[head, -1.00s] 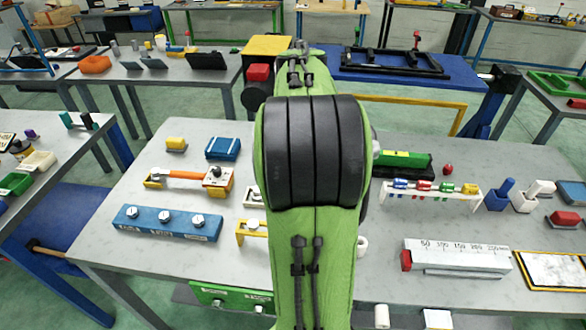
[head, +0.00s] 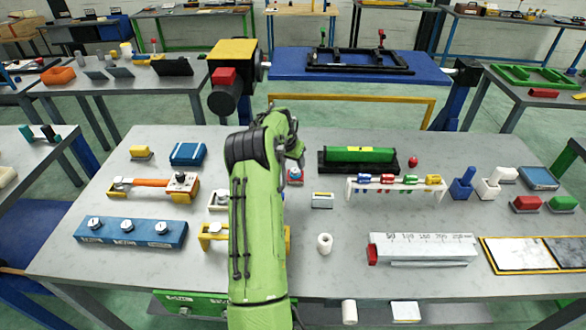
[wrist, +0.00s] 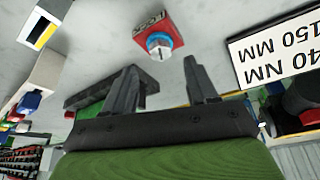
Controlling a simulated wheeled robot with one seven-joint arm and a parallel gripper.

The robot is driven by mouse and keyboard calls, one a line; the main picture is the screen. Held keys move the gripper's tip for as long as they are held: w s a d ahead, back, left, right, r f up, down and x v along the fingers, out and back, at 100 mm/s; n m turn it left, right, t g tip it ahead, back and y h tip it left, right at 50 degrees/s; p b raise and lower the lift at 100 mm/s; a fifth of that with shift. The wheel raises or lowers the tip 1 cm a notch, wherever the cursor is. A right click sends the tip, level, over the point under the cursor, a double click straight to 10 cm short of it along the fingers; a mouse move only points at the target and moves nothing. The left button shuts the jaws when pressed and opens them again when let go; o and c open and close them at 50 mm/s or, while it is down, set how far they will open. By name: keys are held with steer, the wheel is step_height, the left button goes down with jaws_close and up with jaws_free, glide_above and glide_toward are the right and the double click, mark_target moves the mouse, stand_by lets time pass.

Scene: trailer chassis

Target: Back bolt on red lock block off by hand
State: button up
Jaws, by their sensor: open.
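The red lock block (wrist: 160,28) shows at the top of the wrist view, with a round blue-and-white bolt head (wrist: 157,43) with a dark slot on it. My gripper (wrist: 163,82) is open and empty in the wrist view. The bolt shows beyond the fingertips and between them, apart from both.
A black tray with a green bar (head: 358,155) lies behind the block. A rack of coloured clips (head: 396,183) stands to the right and a white roll (head: 324,243) stands in front. A blue bolt plate (head: 130,232) lies left. The grey bench (head: 330,222) has bare patches between things.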

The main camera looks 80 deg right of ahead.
mark_target(295, 170)
steer(key=x, duration=0.5)
steer(key=shift+f, duration=0.2)
steer(key=c, duration=1.1)
steer(key=shift+o, duration=0.2)
steer(key=shift+n, duration=0.3)
